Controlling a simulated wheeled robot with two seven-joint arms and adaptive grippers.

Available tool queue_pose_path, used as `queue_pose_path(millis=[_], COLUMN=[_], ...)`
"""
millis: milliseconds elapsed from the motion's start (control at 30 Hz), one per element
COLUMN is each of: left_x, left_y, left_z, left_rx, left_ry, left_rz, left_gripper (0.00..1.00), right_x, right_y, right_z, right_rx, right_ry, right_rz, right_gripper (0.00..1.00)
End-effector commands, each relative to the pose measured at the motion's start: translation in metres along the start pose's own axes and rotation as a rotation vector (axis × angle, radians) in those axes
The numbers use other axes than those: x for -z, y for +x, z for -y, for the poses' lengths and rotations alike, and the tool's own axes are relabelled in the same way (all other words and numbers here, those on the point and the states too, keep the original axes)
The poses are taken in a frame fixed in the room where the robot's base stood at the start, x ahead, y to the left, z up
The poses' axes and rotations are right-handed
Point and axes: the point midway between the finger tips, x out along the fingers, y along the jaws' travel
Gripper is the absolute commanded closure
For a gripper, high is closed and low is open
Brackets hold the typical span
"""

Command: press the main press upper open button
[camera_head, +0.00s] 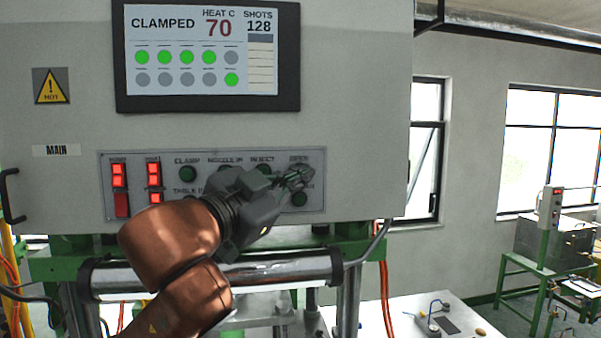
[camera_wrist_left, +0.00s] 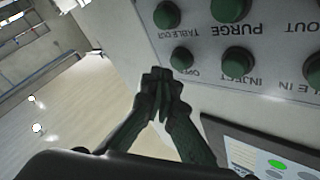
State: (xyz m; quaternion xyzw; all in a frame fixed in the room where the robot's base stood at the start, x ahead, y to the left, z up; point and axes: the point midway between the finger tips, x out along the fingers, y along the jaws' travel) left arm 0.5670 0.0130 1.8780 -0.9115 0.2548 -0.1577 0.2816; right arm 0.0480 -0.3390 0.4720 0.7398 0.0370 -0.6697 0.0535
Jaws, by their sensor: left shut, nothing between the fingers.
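The button panel (camera_head: 212,208) is on the front of the main press (camera_head: 365,130). The upper OPEN button is hidden behind my fingertips in the head view, under its OPEN label; in the left wrist view the green OPEN button (camera_wrist_left: 181,58) shows just beside the fingertips. My left gripper (camera_head: 298,179) is shut and empty, reaching in front of the panel; its tips also show in the left wrist view (camera_wrist_left: 163,76). They look very close to the OPEN button; I cannot tell whether they touch it. My right gripper is not in view.
Green buttons lie close by: INJECT (camera_wrist_left: 237,61), TABLE OUT (camera_wrist_left: 166,15) and PURGE (camera_wrist_left: 230,8). A screen (camera_head: 207,55) above the panel reads CLAMPED. A shiny horizontal bar (camera_head: 290,269) crosses below the panel. A white table (camera_head: 440,318) stands lower right.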

Motion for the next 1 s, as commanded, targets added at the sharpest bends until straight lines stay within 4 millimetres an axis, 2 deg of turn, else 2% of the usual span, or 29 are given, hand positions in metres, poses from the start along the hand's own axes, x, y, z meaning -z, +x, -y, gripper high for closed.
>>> queue_pose_path(millis=[1000], left_x=[-0.0044], left_y=[0.0059], left_z=[0.0046], left_rx=[0.0], left_ry=[0.0], left_rz=[0.0], left_gripper=[1.0], right_x=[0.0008], right_y=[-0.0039], right_z=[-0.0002], right_rx=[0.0], right_ry=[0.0], right_rz=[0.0], right_gripper=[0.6])
